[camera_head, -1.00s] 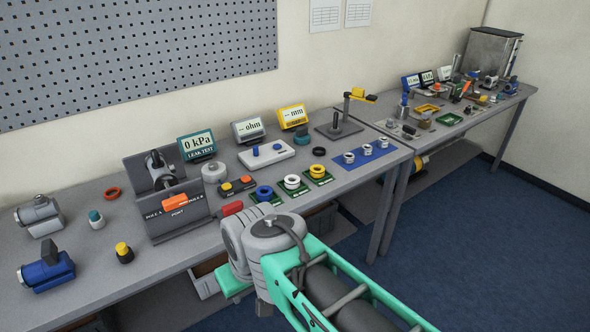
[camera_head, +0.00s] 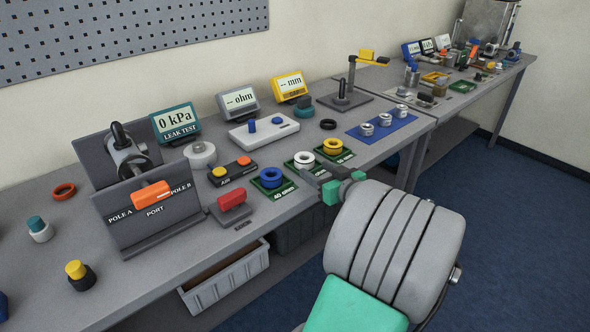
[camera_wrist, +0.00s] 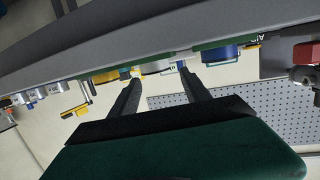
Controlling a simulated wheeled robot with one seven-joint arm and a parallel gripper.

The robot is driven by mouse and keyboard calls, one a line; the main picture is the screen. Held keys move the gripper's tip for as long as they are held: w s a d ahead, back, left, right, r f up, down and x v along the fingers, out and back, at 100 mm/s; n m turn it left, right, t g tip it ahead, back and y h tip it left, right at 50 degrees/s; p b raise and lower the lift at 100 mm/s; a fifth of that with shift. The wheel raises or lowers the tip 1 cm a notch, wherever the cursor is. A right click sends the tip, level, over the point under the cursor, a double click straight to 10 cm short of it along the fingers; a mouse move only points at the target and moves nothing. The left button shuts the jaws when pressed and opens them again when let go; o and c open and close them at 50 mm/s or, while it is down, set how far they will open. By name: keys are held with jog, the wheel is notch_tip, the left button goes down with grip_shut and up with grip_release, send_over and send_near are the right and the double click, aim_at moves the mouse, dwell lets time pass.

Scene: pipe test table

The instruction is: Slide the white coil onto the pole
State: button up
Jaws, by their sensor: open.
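The white coil (camera_head: 304,158) lies on a green mat at the table's front edge, between a blue coil (camera_head: 271,177) and a yellow coil (camera_head: 333,146). My gripper (camera_head: 323,173) is open at that edge, just in front of the white coil and apart from it in the head view. In the wrist view, the white coil (camera_wrist: 157,67) shows between the tips of the open fingers (camera_wrist: 159,72); whether they touch it I cannot tell. A dark upright pole (camera_head: 343,89) stands on a grey plate behind the coils, beside a bracket with a yellow arm.
A grey fixture (camera_head: 155,222) marked POLE A and POLE B stands to the left, with a red block (camera_head: 232,201) near it. Silver parts lie on a blue mat (camera_head: 366,138) to the right. Display boxes stand at the back. Bins (camera_head: 225,285) sit below the table.

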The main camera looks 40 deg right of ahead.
aim_at(309, 162)
jog(key=x, duration=0.5)
jog(key=d+x, duration=0.1)
jog(key=x, duration=0.1)
jog(key=shift+w, duration=0.15)
jog(key=c, duration=1)
